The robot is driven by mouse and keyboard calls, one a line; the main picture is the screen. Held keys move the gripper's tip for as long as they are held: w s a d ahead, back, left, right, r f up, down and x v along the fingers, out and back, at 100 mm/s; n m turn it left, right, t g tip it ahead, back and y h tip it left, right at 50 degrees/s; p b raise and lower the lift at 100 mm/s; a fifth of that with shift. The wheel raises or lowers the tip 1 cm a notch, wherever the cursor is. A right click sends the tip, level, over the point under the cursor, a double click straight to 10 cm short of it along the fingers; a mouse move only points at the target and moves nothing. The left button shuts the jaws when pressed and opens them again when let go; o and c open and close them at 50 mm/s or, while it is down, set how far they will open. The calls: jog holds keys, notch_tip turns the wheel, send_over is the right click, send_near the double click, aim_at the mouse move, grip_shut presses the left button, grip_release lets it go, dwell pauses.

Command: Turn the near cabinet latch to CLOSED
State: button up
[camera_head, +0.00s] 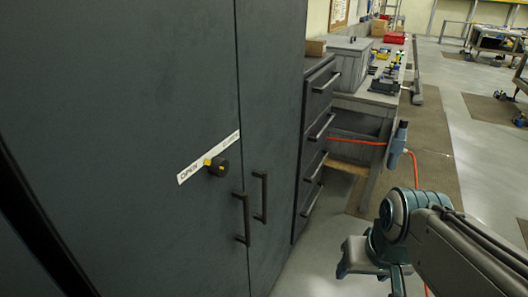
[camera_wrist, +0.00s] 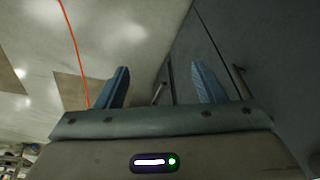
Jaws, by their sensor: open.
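The near cabinet latch (camera_head: 218,168) is a round black knob with yellow marks on the dark cabinet door, above the door handles. A white label strip (camera_head: 208,158) runs behind it, with OPEN at the lower left end and a smaller word at the upper right end. The yellow mark at the knob's left side lies toward the OPEN end. My gripper (camera_wrist: 160,72) is open, its two blue fingers apart with nothing held between them. My arm is at the lower right in the head view, well apart from the latch. I cannot make out the latch in the wrist view.
Two bar handles stand on the cabinet doors (camera_head: 150,90) below the latch. A drawer unit (camera_head: 314,135) and a workbench (camera_head: 372,98) stand beyond. An orange hose (camera_head: 415,165) hangs near my arm. The floor (camera_head: 320,270) before the cabinet is clear.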

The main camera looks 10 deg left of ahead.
jog(key=w+a+n+y+b, duration=0.2)
jog(key=w+a+b, duration=0.2)
jog(key=n+t+y+b, duration=0.2)
jog(key=n+y+b, duration=0.85)
jog(key=b, duration=0.55)
send_near(224, 169)
jog(key=shift+n+h, duration=0.35)
jog(key=x, duration=0.8)
jog(key=shift+w+a, duration=0.15)
jog(key=shift+a, duration=0.3)
jog(key=c, duration=1)
